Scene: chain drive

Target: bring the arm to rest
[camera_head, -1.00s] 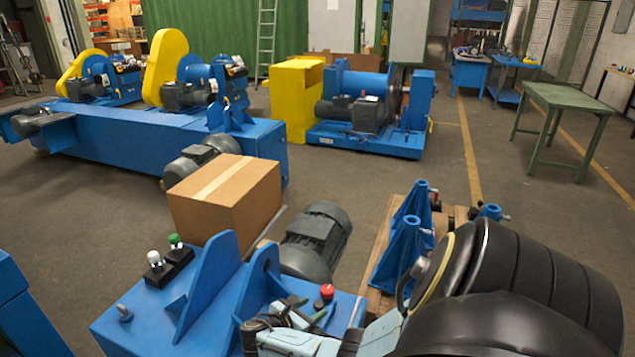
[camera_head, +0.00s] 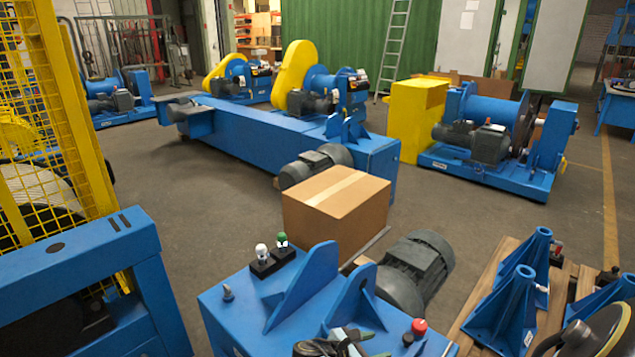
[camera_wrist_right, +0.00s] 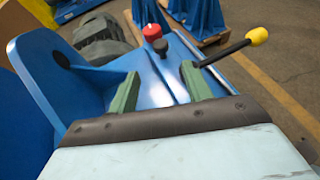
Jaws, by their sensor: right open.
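My right gripper (camera_head: 350,338) shows at the bottom edge of the head view, partly cut off, over the blue machine frame (camera_head: 320,285). In the right wrist view my right gripper (camera_wrist_right: 160,88) has its two green fingers wide apart with nothing between them. A red push button (camera_wrist_right: 152,32) on the blue frame stands beyond the fingers, and it also shows in the head view (camera_head: 419,326). A black lever with a yellow knob (camera_wrist_right: 257,36) runs close to the right finger; I cannot tell whether they touch. My left gripper is in neither view.
A cardboard box (camera_head: 335,210) and a grey motor (camera_head: 415,268) stand just behind the blue frame. Blue stands (camera_head: 510,310) sit on a wooden pallet at the right. A yellow mesh guard (camera_head: 45,120) rises at the left. The floor between the guard and the box is clear.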

